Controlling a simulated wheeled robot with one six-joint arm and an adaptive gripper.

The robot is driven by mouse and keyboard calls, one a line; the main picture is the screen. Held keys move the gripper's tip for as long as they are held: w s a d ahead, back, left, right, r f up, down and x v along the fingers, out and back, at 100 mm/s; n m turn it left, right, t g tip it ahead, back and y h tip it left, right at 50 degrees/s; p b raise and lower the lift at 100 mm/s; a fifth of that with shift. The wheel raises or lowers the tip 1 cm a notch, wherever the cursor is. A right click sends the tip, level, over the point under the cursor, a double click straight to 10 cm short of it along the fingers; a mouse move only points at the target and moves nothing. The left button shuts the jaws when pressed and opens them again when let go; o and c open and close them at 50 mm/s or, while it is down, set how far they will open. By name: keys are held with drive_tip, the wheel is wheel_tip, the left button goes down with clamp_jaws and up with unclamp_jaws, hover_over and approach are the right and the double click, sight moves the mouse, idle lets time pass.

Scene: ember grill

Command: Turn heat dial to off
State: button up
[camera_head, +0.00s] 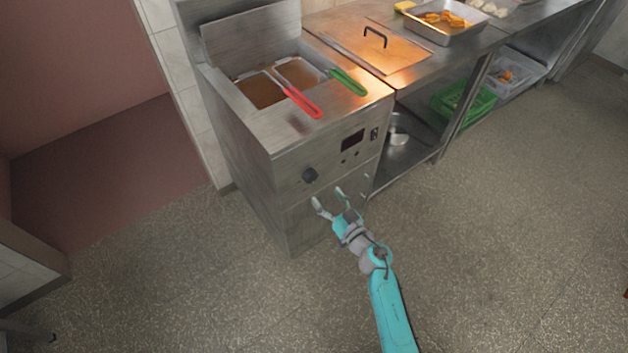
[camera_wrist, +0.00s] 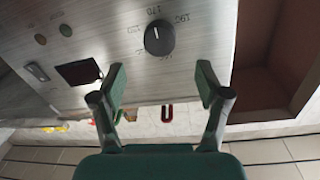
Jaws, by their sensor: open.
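The heat dial (camera_head: 310,175) is a round black knob on the steel front panel of a fryer (camera_head: 240,165). In the wrist view the dial (camera_wrist: 159,38) shows a white pointer line and printed numbers around it, such as 170 and 190. The pointer aims toward the top of that picture. My gripper (camera_head: 330,195) is open and empty in front of the fryer, below and right of the dial. In the wrist view the two fingers of my gripper (camera_wrist: 160,82) are spread, with the dial beyond the gap between them, apart from both fingertips.
A dark display (camera_head: 352,140), a rocker switch (camera_head: 374,133) and small buttons sit right of the dial. Red (camera_head: 302,101) and green (camera_head: 347,82) basket handles jut over the fryer's front top. A steel counter (camera_head: 455,55) stands to the right. The floor in front is clear.

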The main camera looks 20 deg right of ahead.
sight(312, 179)
drive_tip(key=x, duration=0.8)
drive_tip(key=c, duration=1.2)
